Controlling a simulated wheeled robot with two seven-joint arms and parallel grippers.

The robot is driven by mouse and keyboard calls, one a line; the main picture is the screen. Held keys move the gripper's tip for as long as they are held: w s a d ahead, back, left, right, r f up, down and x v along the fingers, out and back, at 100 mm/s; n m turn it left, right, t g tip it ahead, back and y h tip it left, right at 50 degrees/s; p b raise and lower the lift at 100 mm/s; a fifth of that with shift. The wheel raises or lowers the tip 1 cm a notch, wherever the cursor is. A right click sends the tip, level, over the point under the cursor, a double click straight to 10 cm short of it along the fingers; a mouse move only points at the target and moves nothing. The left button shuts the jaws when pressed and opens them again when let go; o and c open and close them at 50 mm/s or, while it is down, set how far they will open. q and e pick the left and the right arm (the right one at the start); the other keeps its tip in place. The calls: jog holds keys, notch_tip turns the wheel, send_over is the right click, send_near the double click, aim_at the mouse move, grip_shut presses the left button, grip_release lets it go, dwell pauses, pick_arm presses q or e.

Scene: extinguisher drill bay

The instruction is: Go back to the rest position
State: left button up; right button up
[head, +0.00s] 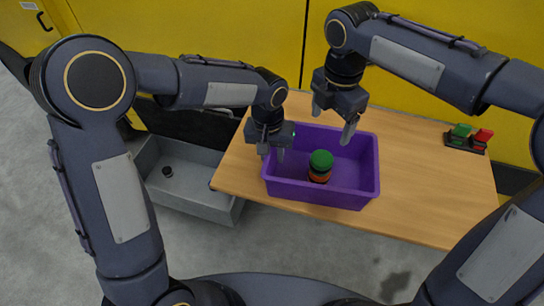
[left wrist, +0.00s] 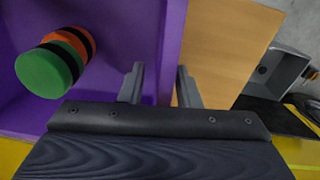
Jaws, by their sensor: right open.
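My left gripper (head: 271,154) is at the left wall of the purple bin (head: 318,194), with a finger on either side of the rim. In the left wrist view its two fingers (left wrist: 161,86) stand apart with the bin wall (left wrist: 172,40) between them; I cannot tell whether they press on it. My right gripper (head: 332,124) is open and empty above the bin's back edge. A round green-topped object with orange and black bands (head: 320,162) stands in the bin; it also shows in the left wrist view (left wrist: 45,72).
The bin sits on a wooden table (head: 430,190). A grey open box (head: 195,190) with a small black round piece (head: 167,171) is left of the table. A device with green and red parts (head: 468,137) is at the table's far right. Yellow cabinets stand behind.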

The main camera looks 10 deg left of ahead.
pick_arm(q)
notch_tip(320, 180, up, 10)
jog(key=s+a+r+t+h, duration=0.1)
jog(key=s+a+r, duration=0.2)
jog(key=s+a, duration=0.35)
pick_arm(e)
jog(key=s+d+r+m+t+y, duration=0.1)
jog(key=s+d+m+t+y, duration=0.1)
jog(key=s+d+m, duration=1.1)
pick_arm(q)
jog(key=s+a+f+n+t+h, duration=0.2)
jog(key=s+a, duration=0.6)
jog(key=s, duration=0.6)
jog(key=f+t, duration=0.1)
jog(key=t, duration=0.1)
jog(key=shift+s+n+t, duration=0.3)
jog(key=shift+s, duration=0.1)
pick_arm(e)
jog(key=s+f+m+t+y, duration=0.1)
jog(key=s+f+m, duration=0.1)
jog(key=s+m, duration=0.2)
jog(key=s+f+m+t, duration=0.2)
jog(key=s+m, duration=0.2)
jog(key=m, duration=0.6)
jog(key=shift+s+d+f+m+t+y, duration=0.15)
jog(key=shift+d+f+m+t+y, duration=0.15)
jog(key=shift+d+f+y, duration=0.1)
pick_arm(q)
jog(key=shift+a, duration=0.1)
